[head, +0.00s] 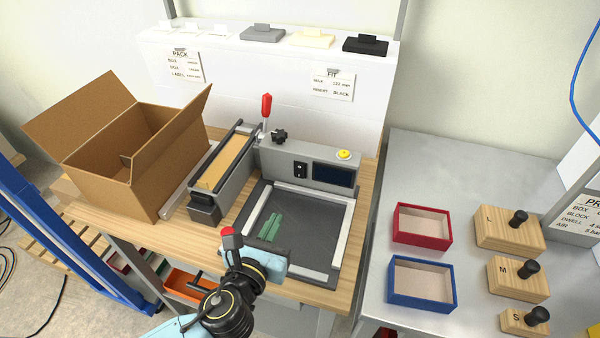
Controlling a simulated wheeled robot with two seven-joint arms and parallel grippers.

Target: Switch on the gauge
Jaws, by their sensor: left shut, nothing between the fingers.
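The gauge is a grey unit (272,158) on the wooden bench, with a dark, blank-looking display (333,175). A small black switch (300,171) sits on its front face left of the display. A yellow button (344,154) is on its top at the right. My left gripper (271,226) is shut and empty, with its green fingers over the dark plate (312,230) in front of the gauge. Its fingertips are apart from the switch, below and left of it in the picture. My right gripper is out of view.
A red-handled lever (266,105) and black knob (280,136) stand at the gauge's left end. An open cardboard box (115,165) is at left. The metal table at right holds red (422,245) and blue (407,309) trays and several knobbed wooden blocks (497,238).

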